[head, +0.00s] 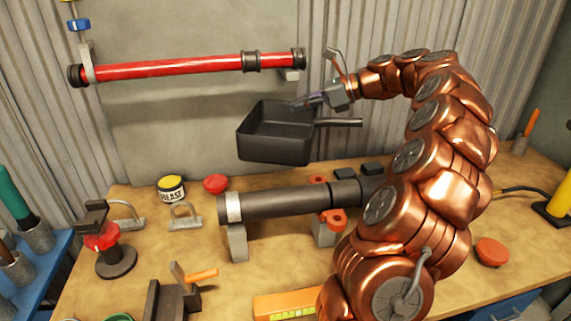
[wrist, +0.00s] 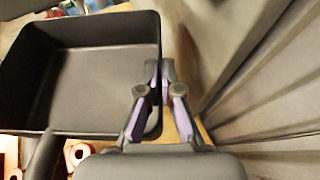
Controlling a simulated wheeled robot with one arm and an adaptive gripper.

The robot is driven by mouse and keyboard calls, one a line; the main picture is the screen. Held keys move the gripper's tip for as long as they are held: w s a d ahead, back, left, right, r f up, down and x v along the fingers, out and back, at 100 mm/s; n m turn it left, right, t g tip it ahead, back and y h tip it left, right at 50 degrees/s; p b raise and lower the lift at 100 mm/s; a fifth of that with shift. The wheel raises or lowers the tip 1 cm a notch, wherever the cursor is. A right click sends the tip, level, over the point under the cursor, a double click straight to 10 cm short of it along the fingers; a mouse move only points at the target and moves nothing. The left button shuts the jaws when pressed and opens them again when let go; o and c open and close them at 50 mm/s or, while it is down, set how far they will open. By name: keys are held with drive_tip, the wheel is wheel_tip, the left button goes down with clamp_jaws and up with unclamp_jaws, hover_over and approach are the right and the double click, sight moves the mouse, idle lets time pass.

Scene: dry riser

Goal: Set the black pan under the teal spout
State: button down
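The black pan (head: 270,150) is a deep rectangular pan with a handle pointing right. It hangs roughly level in the air above the workbench, in front of the wall and below the red pipe. My gripper (head: 312,100) is at its far right rim. In the wrist view the gripper's fingertips (wrist: 159,75) are closed on either side of the pan's wall, and the empty inside of the pan (wrist: 95,75) shows. I cannot make out a teal spout; a teal handle-like piece (head: 14,195) stands in a metal cup at the far left.
A red pipe (head: 170,67) is fixed along the wall. A dark pipe (head: 285,202) lies on supports on the bench (head: 150,262). A grease tin (head: 171,188), a red-knobbed valve (head: 103,237) and an orange level (head: 287,304) are around it.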

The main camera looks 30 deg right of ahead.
sight(284, 124)
drive_tip(key=w+a, duration=0.2)
drive_tip(key=shift+w+a, duration=0.25)
drive_tip(key=shift+a, duration=0.15)
drive_tip(key=shift+d+f, duration=0.15)
drive_tip(key=shift+f, duration=8.9)
drive_tip(key=c, duration=1.3)
unclamp_jaws()
